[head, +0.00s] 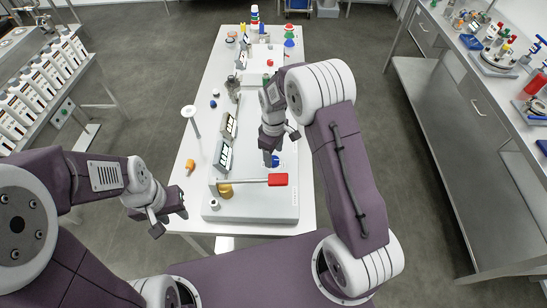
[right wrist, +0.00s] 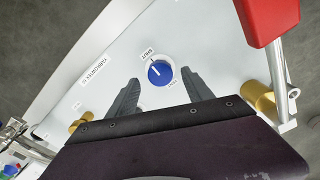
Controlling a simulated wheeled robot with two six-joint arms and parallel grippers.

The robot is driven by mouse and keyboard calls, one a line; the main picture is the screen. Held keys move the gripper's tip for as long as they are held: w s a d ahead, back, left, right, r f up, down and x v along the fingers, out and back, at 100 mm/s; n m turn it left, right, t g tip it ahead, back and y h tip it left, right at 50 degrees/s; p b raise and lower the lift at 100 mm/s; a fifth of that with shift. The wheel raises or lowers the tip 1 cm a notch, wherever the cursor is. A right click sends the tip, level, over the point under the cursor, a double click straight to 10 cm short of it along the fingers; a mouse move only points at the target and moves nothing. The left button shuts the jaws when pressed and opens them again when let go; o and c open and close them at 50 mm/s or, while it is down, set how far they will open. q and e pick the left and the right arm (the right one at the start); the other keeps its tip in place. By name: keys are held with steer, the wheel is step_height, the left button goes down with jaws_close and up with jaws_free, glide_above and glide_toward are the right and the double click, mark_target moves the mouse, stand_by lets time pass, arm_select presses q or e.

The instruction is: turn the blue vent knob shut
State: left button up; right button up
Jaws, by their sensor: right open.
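The blue vent knob (right wrist: 161,73) is round, with a white pointer mark, on a white panel (right wrist: 205,45) in the right wrist view. In the head view my right gripper (head: 270,157) hangs over the knob (head: 275,161), which shows only in part. My left gripper (head: 169,214) is open and empty, left of the table's near end.
A lever with a red handle (head: 278,180) crosses the panel's near side, close to my right gripper. Brass fittings (right wrist: 258,97) stand beside the knob. An orange piece (head: 190,165) and a white stand (head: 189,112) are at the table's left. Grey floor is open on both sides.

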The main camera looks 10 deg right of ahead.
step_height(320, 180, up, 6)
steer(key=shift+r, duration=0.25)
